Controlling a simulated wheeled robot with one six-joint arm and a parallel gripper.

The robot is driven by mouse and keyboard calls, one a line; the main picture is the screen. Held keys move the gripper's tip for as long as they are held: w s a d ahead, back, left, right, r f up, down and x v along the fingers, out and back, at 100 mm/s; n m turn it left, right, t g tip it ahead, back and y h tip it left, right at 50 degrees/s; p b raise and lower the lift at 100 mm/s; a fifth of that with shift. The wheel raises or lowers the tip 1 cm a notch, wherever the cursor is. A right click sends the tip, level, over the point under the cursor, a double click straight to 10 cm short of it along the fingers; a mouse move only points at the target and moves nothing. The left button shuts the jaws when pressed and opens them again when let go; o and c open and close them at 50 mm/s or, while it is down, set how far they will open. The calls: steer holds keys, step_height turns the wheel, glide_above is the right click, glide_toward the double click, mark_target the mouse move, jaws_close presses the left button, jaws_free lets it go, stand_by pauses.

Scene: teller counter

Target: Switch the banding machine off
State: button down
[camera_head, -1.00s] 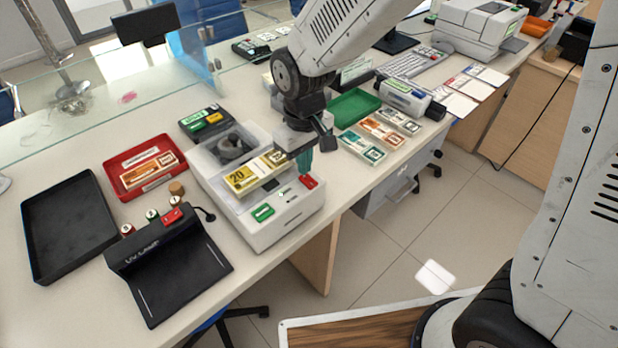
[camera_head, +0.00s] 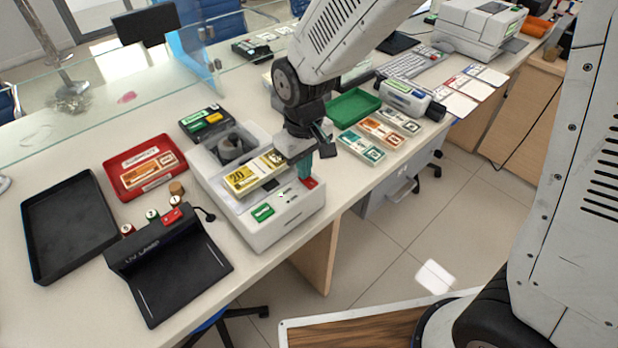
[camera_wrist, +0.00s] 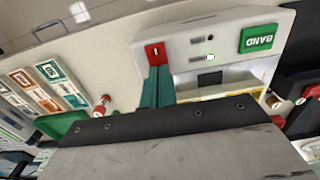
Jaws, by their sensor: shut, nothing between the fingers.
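The banding machine (camera_head: 283,229) is a white unit on the counter with banded yellow notes (camera_head: 255,174) on it. Its green BAND button (camera_head: 262,212) also shows in the wrist view (camera_wrist: 259,38). Its red switch (camera_head: 311,183) sits at the right end of the front panel and shows in the wrist view (camera_wrist: 153,49) with a white mark. A small green light (camera_wrist: 210,57) shows on the panel. My gripper (camera_head: 304,168) is shut and empty, its teal fingertips (camera_wrist: 158,72) right at the red switch. I cannot tell whether they touch it.
A black UV lamp (camera_head: 170,258) and a black tray (camera_head: 68,225) stand to the left, with a red tray (camera_head: 128,187) behind the lamp. Banded notes (camera_head: 361,148) and a green tray (camera_head: 353,107) lie to the right. A glass screen runs behind.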

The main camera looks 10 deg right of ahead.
steer(key=shift+f, duration=0.1)
steer(key=shift+r, duration=3.5)
steer(key=shift+s+d, duration=0.15)
steer(key=shift+s, duration=0.15)
steer(key=s+d+r+m, duration=0.3)
steer(key=s+d+r, duration=0.2)
steer(key=s+d, duration=0.4)
steer(key=s+d+r+m+t, duration=0.1)
steer(key=s+d+r+m, duration=0.2)
steer(key=s+d+r, duration=0.3)
steer(key=shift+s+d+r+m, duration=0.15)
steer(key=shift+s+d+m, duration=0.25)
steer(key=shift+s+d, duration=2)
steer(key=shift+w+d, duration=0.35)
